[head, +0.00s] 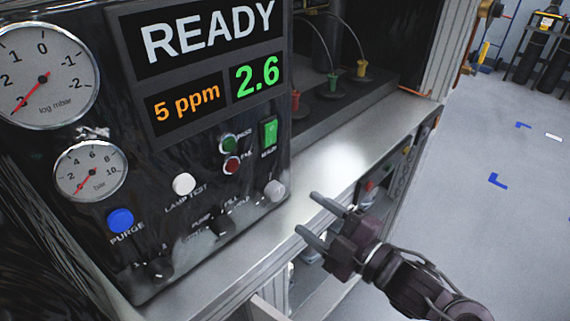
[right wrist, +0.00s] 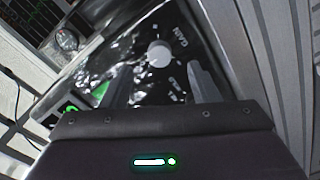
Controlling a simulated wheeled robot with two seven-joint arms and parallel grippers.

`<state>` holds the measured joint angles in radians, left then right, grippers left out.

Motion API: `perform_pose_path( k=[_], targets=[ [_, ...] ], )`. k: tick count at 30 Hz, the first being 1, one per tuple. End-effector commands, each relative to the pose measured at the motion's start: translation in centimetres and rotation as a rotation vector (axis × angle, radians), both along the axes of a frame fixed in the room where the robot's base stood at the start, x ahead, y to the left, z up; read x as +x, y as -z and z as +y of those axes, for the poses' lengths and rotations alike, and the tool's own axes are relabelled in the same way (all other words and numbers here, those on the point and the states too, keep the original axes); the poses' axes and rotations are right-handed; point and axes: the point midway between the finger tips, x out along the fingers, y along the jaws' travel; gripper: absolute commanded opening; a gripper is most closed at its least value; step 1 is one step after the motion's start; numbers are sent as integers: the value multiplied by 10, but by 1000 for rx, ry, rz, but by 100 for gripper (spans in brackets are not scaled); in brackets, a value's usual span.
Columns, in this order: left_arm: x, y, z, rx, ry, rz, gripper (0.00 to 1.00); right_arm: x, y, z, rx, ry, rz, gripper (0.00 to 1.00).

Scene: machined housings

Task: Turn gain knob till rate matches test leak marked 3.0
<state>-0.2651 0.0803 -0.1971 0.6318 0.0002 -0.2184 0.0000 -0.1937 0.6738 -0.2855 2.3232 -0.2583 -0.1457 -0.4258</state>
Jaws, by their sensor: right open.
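The black control panel (head: 225,185) has a screen (head: 215,70) reading READY, 5 ppm in orange and 2.6 in green. A pale round knob (head: 274,190) sits at the panel's lower right corner. A pale round knob also shows in the right wrist view (right wrist: 159,54), beyond and between the fingers. My left gripper is not in view.
Two black knobs (head: 222,226) (head: 158,268), a blue PURGE button (head: 121,220) and a white LAMP TEST button (head: 184,184) are on the panel. A green switch (head: 269,131) is above the pale knob. The metal bench ledge (head: 335,170) is clear. Open floor (head: 490,150) lies right.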

Motion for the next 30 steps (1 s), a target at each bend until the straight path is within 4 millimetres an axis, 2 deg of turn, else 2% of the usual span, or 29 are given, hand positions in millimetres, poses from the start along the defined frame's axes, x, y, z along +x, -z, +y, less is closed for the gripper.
perform_pose_path(
  k=[2,5,9,12,16,21,23,28,30],
  targets=[
    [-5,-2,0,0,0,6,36,3,-1,3,2,0,0,55],
    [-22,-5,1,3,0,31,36,11,-3,10,4,2,-1,55],
    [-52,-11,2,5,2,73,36,28,-4,27,6,2,-1,55],
    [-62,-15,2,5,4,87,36,39,-3,39,2,0,-1,55],
    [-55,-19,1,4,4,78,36,50,-2,49,2,2,0,55],
    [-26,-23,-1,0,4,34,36,55,0,55,1,0,1,55],
    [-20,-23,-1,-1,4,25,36,55,1,55,0,0,1,55],
    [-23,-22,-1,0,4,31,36,55,1,55,-1,-1,1,54],
    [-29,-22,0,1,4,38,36,55,1,55,-1,-1,1,44]
  ],
)
